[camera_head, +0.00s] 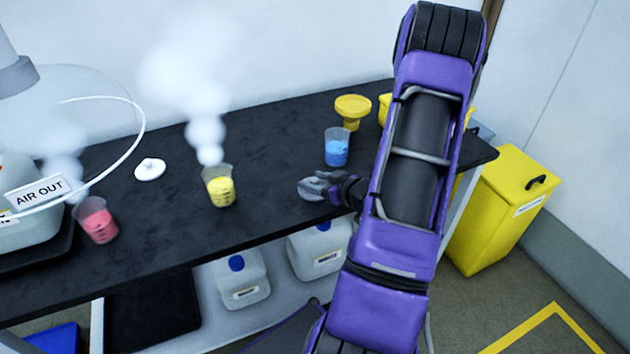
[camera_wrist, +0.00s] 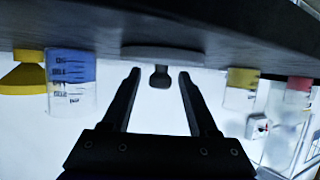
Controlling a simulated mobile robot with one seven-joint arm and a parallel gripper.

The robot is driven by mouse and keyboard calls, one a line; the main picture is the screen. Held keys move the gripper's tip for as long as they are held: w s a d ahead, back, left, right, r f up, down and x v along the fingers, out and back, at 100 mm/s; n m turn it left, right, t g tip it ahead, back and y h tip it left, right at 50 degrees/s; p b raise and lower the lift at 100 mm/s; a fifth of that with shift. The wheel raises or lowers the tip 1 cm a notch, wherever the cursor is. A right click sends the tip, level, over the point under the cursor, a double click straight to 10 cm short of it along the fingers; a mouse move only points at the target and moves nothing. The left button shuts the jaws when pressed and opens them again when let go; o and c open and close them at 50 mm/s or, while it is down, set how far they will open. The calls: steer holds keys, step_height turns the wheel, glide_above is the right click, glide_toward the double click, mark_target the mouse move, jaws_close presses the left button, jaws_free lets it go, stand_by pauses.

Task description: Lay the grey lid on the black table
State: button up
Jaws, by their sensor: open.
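The grey lid (camera_head: 307,190) lies flat, knob up, at the front edge of the black table (camera_head: 270,130), right of the yellow beaker. My gripper (camera_head: 322,184) is beside it at the table edge, partly covering it. In the wrist view, which is upside down, the lid's disc (camera_wrist: 163,52) rests against the dark table top (camera_wrist: 230,25). Its dark knob (camera_wrist: 160,76) is between my two fingertips (camera_wrist: 160,75), with a gap on each side. My gripper is open and holds nothing.
White jugs (camera_head: 320,250) are below. A yellow bin (camera_head: 500,215) stands at the right.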

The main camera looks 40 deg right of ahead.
steer(key=p+v, duration=0.1)
steer(key=v, duration=1.1)
